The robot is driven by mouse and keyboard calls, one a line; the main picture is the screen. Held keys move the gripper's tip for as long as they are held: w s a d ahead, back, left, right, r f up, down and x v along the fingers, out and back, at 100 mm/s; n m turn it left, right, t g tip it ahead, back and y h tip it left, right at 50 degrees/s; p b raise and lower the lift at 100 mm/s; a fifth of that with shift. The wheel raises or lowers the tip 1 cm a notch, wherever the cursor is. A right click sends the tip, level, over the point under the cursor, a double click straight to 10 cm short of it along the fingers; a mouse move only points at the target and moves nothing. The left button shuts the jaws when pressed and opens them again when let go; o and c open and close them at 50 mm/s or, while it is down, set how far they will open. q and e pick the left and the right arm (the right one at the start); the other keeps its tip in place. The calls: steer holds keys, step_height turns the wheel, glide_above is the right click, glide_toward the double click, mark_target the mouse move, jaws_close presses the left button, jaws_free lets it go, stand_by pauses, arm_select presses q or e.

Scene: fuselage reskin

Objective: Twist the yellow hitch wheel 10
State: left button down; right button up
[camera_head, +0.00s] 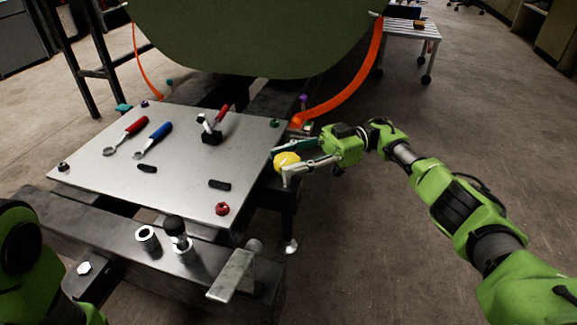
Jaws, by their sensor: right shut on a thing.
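The yellow hitch wheel (286,160) sits at the right edge of the metal plate, partly covered by my gripper's fingers. My right gripper (290,164) reaches in from the right, with its fingers closed around the wheel. My left arm shows only as dark and green links at the lower left. Its gripper is out of view.
The metal plate (185,180) carries a red-handled wrench (134,126), a blue-handled wrench (159,132), a black clamp with a red handle (212,134) and a red knob (222,208). A green fuselage panel (250,40) hangs behind, with orange straps. A wheeled cart (409,30) stands back right. Floor at right is clear.

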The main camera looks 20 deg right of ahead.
mark_target(287, 158)
steer(key=shift+a, duration=0.1)
stand_by(0.3)
steer(key=o, duration=1.1)
steer(key=shift+f, duration=0.1)
steer(key=shift+o, duration=0.2)
step_height(287, 158, up, 10)
steer(key=shift+r, duration=0.1)
